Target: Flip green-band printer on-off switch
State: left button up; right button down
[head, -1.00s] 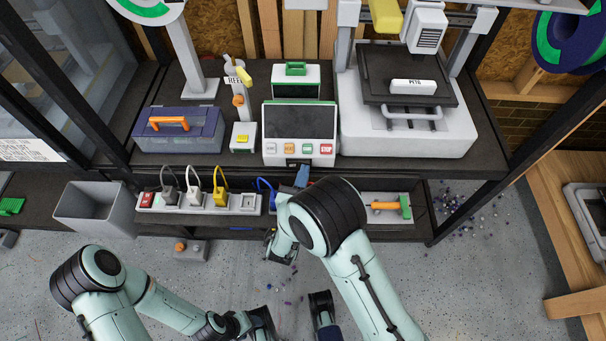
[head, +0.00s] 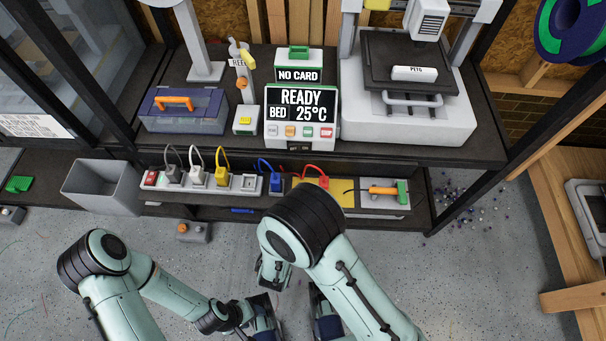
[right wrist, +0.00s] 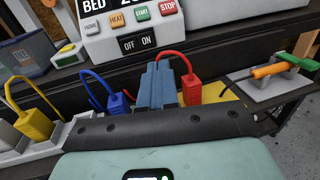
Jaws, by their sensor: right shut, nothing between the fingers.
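The printer's control box (head: 300,115) stands on the upper shelf, its screen lit with READY and BED 25°C. The black OFF/ON switch (head: 300,148) is on its lower front edge and also shows in the right wrist view (right wrist: 139,43); I cannot tell which way its rocker leans. The white printer (head: 405,125) stands beside the box. In the right wrist view my right gripper (right wrist: 160,85) is shut and empty, its blue fingers below and apart from the switch. The arm hides it in the head view. My left gripper (head: 294,314) is open and empty, low in front.
A power strip (head: 217,184) with several plugs lies below the shelf edge; a blue plug (right wrist: 119,104) and red plug (right wrist: 187,88) flank my right fingers. A grey bin (head: 103,187) stands left. An orange-handled tool (head: 385,190) lies right. Open floor is in front.

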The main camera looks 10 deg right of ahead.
jog(key=shift+s+a, duration=0.2)
jog(key=shift+s, duration=0.5)
jog(key=shift+s+a, duration=0.15)
jog(key=shift+s, duration=0.55)
